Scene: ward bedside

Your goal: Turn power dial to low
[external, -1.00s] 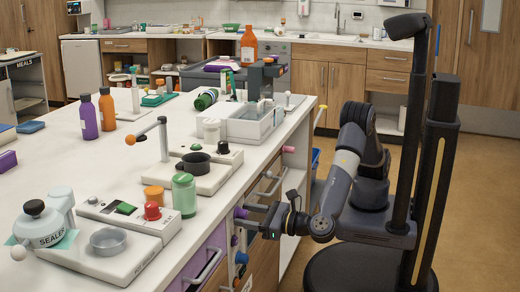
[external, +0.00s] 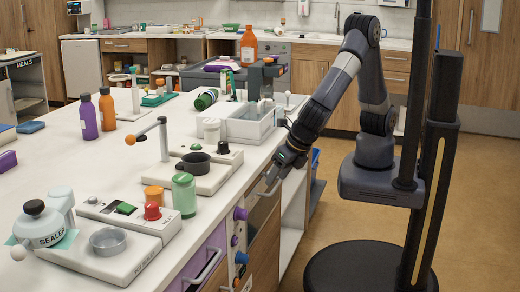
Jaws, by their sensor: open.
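No knob has a readable label marking it as the power dial. A red knob (external: 152,211) stands on the white heater unit (external: 128,268) at the front of the counter. A black knob (external: 223,147) sits on the white unit with the dark pan behind it. On the counter's front face are a purple knob (external: 240,213), a smaller purple knob (external: 234,240) and a blue knob (external: 241,257). My gripper (external: 272,179) is open beside the counter's front edge, near a drawer handle. It points down and left, apart from these knobs. Its fingertips are small and dark.
A white tray (external: 250,127) stands close to my forearm. Drawer handles (external: 207,267) stick out.

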